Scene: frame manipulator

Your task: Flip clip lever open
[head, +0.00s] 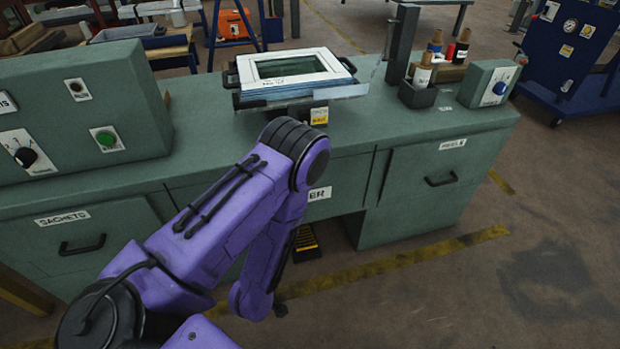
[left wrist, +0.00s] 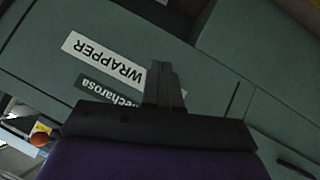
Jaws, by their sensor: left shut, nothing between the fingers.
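A white frame (head: 325,72) with a dark greenish panel lies on a dark stand on the green bench, with dark handle-like parts at its sides. I cannot pick out a clip lever in either view. My purple left arm bends in front of the bench in the head view, and its gripper is not clear there. In the left wrist view my left gripper (left wrist: 163,68) is shut, its fingers together with nothing between them. It is in front of the green cabinet face with the WRAPPER label (left wrist: 104,59). My right gripper is in neither view.
A control box with a green button (head: 107,139) stands at the bench's left. A dark holder (head: 418,95) with bobbins and a small box with a blue knob (head: 497,87) stand at the right. Drawers (head: 425,185) line the front. Open floor lies at right.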

